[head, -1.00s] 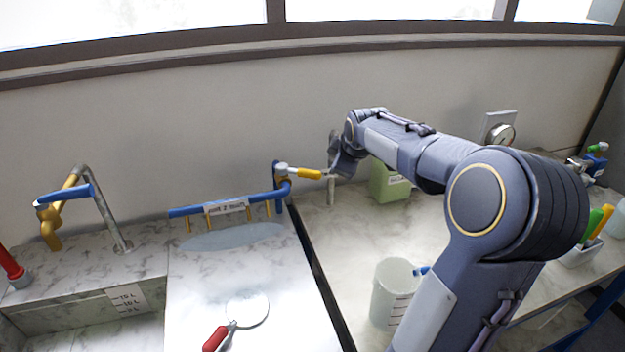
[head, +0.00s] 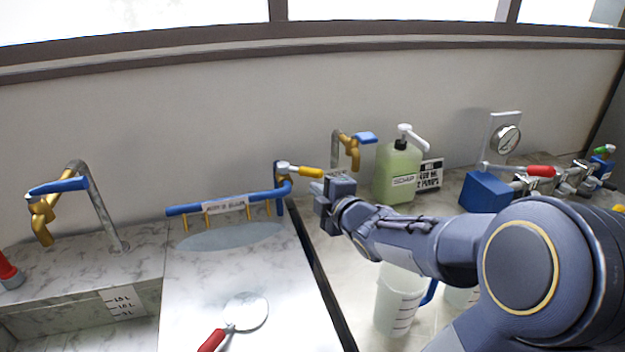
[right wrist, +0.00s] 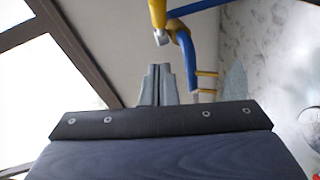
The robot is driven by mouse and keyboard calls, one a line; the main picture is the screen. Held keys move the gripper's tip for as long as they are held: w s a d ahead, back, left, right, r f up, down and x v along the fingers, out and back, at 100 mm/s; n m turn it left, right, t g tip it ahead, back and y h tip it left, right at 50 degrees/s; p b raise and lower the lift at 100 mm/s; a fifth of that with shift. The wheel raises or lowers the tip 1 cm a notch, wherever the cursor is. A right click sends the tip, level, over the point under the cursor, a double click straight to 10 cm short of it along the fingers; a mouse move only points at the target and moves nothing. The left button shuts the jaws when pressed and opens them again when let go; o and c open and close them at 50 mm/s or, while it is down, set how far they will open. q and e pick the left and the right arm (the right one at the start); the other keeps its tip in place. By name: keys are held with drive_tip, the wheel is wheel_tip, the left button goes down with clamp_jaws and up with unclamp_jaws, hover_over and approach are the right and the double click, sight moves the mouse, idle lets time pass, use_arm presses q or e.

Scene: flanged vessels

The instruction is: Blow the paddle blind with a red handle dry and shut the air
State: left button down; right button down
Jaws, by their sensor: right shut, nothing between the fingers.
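The paddle blind (head: 246,311), a pale round disc with a red handle (head: 211,341), lies on the light board at lower middle. Whether its face is wet cannot be told. Behind it runs the blue air pipe (head: 228,204) with several brass nozzles and a sign. The pipe's yellow-handled valve (head: 311,172) points right; the yellow handle also shows in the right wrist view (right wrist: 157,14). My right gripper (head: 317,188) is shut and empty, just below and right of the yellow handle, apparently apart from it. Its closed fingers (right wrist: 160,84) show in the wrist view. My left gripper is out of view.
A green soap bottle (head: 398,172), a brass tap (head: 353,145) and a blue block (head: 487,192) stand right of the gripper. A white measuring jug (head: 398,303) stands below my right arm. A second tap (head: 60,192) is at left. The board around the blind is clear.

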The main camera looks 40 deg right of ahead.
sight(306, 172)
drive_tip(key=shift+w+d+f+p, duration=0.35)
drive_tip(key=shift+w+d, duration=0.45)
drive_tip(key=shift+w, duration=0.45)
drive_tip(key=shift+w+d+f+p, duration=0.35)
drive_tip(key=shift+w+d, duration=0.4)
drive_tip(key=shift+w, duration=0.45)
drive_tip(key=shift+w+d+f+p, duration=0.35)
drive_tip(key=shift+w+d, duration=0.45)
drive_tip(key=shift+w, duration=0.45)
drive_tip(key=shift+d, duration=0.15)
